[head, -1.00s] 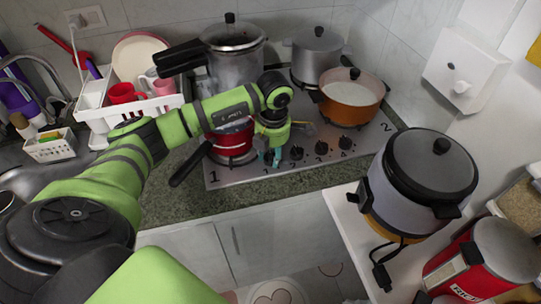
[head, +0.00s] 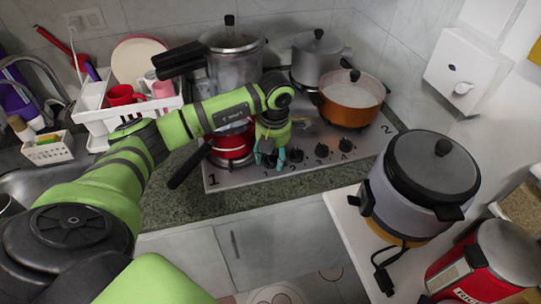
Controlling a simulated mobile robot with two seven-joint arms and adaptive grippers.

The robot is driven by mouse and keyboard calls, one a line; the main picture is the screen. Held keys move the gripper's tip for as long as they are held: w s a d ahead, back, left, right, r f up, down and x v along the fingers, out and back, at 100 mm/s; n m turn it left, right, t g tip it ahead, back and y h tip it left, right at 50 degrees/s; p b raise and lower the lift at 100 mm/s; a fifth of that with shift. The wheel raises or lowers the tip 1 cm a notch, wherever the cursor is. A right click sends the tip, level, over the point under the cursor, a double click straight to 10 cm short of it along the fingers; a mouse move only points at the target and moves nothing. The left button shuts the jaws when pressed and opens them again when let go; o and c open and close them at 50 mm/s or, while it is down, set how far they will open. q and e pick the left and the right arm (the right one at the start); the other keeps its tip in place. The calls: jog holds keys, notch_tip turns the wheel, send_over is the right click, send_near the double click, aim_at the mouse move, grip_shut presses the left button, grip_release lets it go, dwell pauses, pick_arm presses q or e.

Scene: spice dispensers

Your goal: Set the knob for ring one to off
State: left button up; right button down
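The steel stove top (head: 225,181) carries a row of black knobs along its front edge, between a printed 1 at the left and a 2 at the right. The leftmost knob (head: 270,161) is partly hidden by my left gripper (head: 269,158). The gripper points down with its teal fingertips apart, one on each side of that knob. I cannot tell whether they touch it. Other knobs, such as the neighbouring one (head: 297,156), stand clear to the right. The knob's setting is too small to read. My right gripper is not in view.
A red pan (head: 231,148) sits left of my gripper, its black handle jutting over the counter edge. A pressure cooker (head: 233,65), a grey pot (head: 316,60) and an orange pot (head: 350,101) stand behind. A rice cooker (head: 415,190) stands at the right.

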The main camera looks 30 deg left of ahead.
aim_at(274, 161)
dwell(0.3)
pick_arm(q)
notch_tip(274, 161, up, 12)
jog(key=shift+d, duration=0.45)
jog(key=shift+s+f, duration=0.1)
jog(key=shift+f, duration=0.05)
dwell(0.3)
